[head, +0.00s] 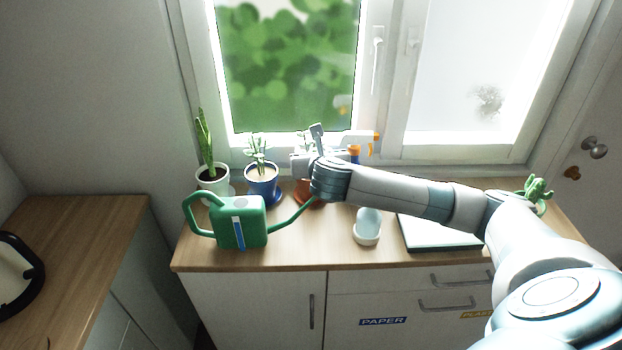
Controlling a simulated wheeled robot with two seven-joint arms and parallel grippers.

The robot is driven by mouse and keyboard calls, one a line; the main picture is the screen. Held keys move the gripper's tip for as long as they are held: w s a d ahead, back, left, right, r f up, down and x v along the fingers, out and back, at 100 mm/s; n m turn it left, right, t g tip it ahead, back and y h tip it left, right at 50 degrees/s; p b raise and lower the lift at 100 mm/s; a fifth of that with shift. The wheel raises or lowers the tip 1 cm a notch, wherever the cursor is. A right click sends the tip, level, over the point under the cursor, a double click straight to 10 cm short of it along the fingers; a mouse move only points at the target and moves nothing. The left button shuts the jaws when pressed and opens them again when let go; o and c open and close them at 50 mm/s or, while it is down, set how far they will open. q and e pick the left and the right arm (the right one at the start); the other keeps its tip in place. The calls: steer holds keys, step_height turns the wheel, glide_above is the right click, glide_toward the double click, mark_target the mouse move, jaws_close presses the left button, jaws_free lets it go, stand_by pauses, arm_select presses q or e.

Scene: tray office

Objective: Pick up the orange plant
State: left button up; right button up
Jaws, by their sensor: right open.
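The orange plant is a small leafy plant in an orange pot (303,192), standing on the wooden counter by the window. Most of it is hidden behind my right gripper and wrist; part of the pot and some leaves show. My right gripper (306,150) is open, with its fingers at the height of the plant's leaves. I cannot tell whether it touches the plant or whether the leaves are between the fingers. My left gripper is not in view.
A blue pot (262,184) and a white pot (213,180) with plants stand left of it. A green watering can (239,224) stands in front, its spout reaching toward the orange pot. A spray bottle (365,145) is behind my arm. A pale egg-shaped object (368,221) stands right.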

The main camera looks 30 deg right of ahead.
steer(key=p+x, duration=0.1)
steer(key=x, duration=0.2)
steer(key=shift+w+f+p, duration=0.1)
steer(key=shift+w+p, duration=0.15)
steer(key=shift+p, duration=0.05)
steer(key=shift+w+d+f, duration=0.3)
steer(key=shift+w, duration=0.2)
jaws_close()
steer(key=shift+r, duration=0.1)
stand_by(1.1)
